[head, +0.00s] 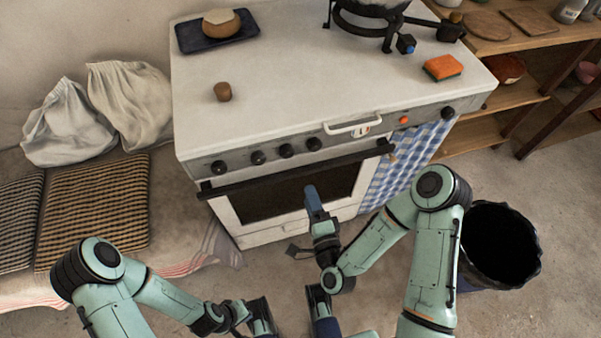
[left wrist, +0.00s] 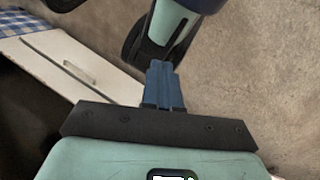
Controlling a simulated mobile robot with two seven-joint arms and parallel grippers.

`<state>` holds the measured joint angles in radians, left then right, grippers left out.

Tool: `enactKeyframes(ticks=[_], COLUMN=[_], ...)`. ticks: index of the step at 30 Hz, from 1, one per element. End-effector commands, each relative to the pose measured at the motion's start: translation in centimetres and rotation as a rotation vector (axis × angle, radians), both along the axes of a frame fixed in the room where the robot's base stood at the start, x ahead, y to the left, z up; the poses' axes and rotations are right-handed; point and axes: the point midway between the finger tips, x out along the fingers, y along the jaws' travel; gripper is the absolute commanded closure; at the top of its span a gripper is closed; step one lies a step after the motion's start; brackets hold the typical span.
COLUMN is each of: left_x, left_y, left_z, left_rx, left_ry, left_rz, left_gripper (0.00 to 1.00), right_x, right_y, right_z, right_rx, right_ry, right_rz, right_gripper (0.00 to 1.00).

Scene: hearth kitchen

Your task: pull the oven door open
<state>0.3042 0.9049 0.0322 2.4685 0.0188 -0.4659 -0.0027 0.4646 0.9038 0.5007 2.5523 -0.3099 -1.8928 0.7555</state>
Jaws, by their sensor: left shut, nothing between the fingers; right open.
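The white oven (head: 185,130) stands at the back, its black handle bar (head: 270,176) running across the top of the front. The oven door (head: 350,185), with a dark window, looks shut. My right gripper (head: 314,202) is open, its blue fingers seen nearly edge-on in front of the window, below the handle bar. I see nothing held in it; contact with the door cannot be told. My left gripper (left wrist: 165,85) is shut and empty in the left wrist view, low in front of the oven. There, a white drawer front with a small handle (left wrist: 78,72) shows at left.
A blue checked cloth (head: 405,160) hangs right of the door. A black bin (head: 500,240) stands on the floor to the right, near my right arm. A bench with striped cushions (head: 95,210) lies left. A brown cup (head: 222,92) and orange sponge (head: 443,67) sit on top.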

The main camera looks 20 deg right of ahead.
Motion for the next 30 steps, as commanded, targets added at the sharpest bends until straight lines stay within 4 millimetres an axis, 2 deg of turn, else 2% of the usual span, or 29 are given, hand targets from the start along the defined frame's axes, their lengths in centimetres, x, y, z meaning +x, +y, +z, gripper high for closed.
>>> enactKeyframes(ticks=[1,7,12,15,21,30], left_x=[0.9,4.1,7.0,7.0,7.3,7.5], left_y=[0.5,2.0,3.4,3.5,3.6,3.7], left_z=[-1.2,-3.9,-5.8,-5.4,-5.6,-5.7], left_rx=[0.012,0.053,0.090,0.090,0.095,0.096], left_ry=[-0.024,-0.109,-0.183,-0.186,-0.196,-0.199], left_rz=[0.011,0.046,0.077,0.077,0.081,0.082], left_gripper=[1.00,1.00,1.00,1.00,1.00,1.00], right_x=[0.5,2.1,4.6,6.6,9.0,9.7], right_y=[-0.1,0.1,0.1,0.2,0.3,0.4], right_z=[-0.4,-0.4,-0.3,0.0,0.0,0.0], right_rx=[-0.002,-0.002,-0.002,0.000,0.000,0.000], right_ry=[-0.003,-0.002,-0.003,-0.002,0.000,0.001], right_rz=[-0.002,0.000,-0.001,-0.001,0.000,0.002], right_gripper=[0.40,0.40,0.40,0.40,0.40,0.40])
